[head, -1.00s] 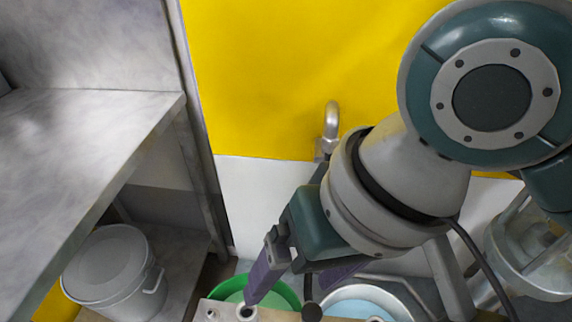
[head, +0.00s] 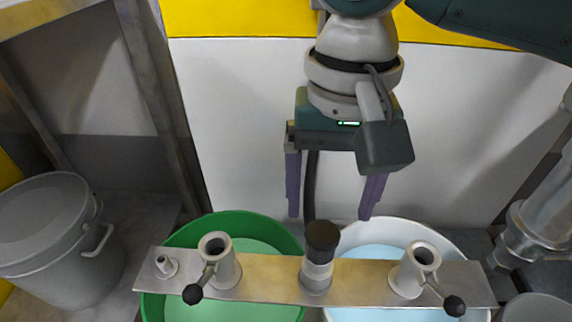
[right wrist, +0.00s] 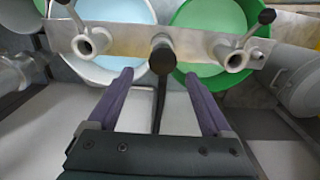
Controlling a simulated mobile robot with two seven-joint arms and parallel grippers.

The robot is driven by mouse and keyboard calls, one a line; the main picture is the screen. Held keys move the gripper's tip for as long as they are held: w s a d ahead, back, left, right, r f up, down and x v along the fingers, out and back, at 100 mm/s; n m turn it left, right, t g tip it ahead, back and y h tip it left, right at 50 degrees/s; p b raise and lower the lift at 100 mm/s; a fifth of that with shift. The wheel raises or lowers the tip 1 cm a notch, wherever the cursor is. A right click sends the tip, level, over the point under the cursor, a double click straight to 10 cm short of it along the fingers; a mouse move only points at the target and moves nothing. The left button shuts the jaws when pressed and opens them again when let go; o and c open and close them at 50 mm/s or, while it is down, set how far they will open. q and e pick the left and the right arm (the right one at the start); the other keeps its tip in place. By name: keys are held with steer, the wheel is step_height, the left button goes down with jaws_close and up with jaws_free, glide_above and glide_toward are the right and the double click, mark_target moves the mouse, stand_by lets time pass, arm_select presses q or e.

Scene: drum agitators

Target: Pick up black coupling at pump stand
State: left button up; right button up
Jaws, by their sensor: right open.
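The black coupling (head: 322,238) sits upright on a light grey post at the middle of the metal crossbar (head: 262,280). In the right wrist view the black coupling (right wrist: 162,58) shows just beyond the space between my fingertips. My right gripper (head: 330,216) is open, its two purple fingers pointing down, behind the coupling in the head view. My left gripper is not in view.
Two metal clamps with black-knobbed levers, left (head: 217,262) and right (head: 415,270), flank the coupling. A green drum (head: 183,232) and a white drum (head: 440,232) stand beneath the crossbar. A lidded grey bucket (head: 60,250) stands at the left.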

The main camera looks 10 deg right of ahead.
mark_target(326, 231)
step_height(326, 231, down, 4)
steer(key=shift+r+b, duration=0.1)
steer(key=shift+b, duration=0.75)
steer(key=f+b, duration=0.1)
steer(key=f, duration=0.1)
steer(key=f+b, duration=0.2)
steer(key=f, duration=0.1)
steer(key=shift+s+a, duration=0.15)
steer(key=shift+a, duration=0.05)
jaws_close()
